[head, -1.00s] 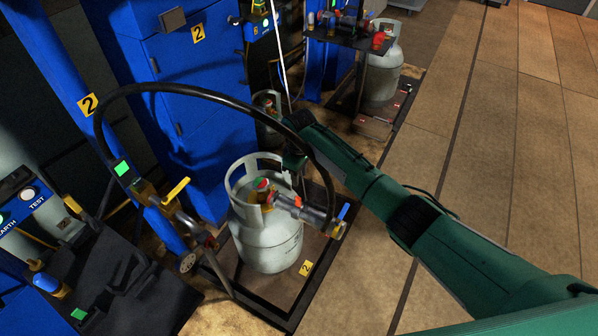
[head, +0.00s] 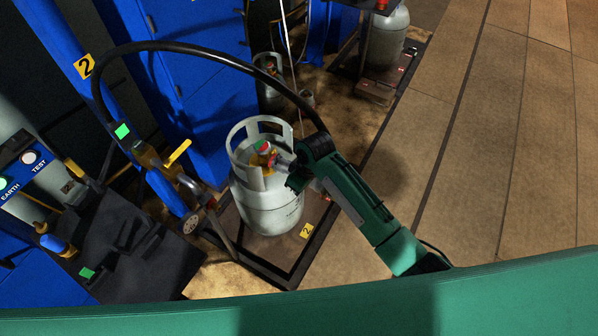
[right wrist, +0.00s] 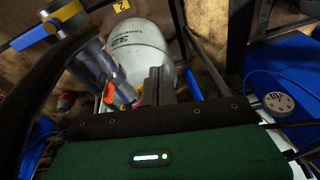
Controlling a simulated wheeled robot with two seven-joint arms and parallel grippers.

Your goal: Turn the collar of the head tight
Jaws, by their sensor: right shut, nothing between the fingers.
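The grey gas cylinder (head: 268,212) stands upright on the scale platform (head: 232,222), with an open guard ring around its valve (head: 264,150). The filling head (head: 284,160) lies sideways at the valve. My right arm hides its outer end. In the right wrist view the grey head (right wrist: 97,66) shows a blue lever (right wrist: 50,28) and red and orange parts near the cylinder (right wrist: 140,52). My right gripper (right wrist: 161,84) is shut and empty beside the head, apart from it as far as I can tell. The collar cannot be clearly made out. My left gripper is out of view.
A black hose (head: 205,48) arches from the blue post (head: 120,130) to the head, passing behind my right wrist. A yellow-handled valve (head: 178,153) is left of the cylinder. Another cylinder (head: 386,45) stands behind. The tiled floor on the right is clear.

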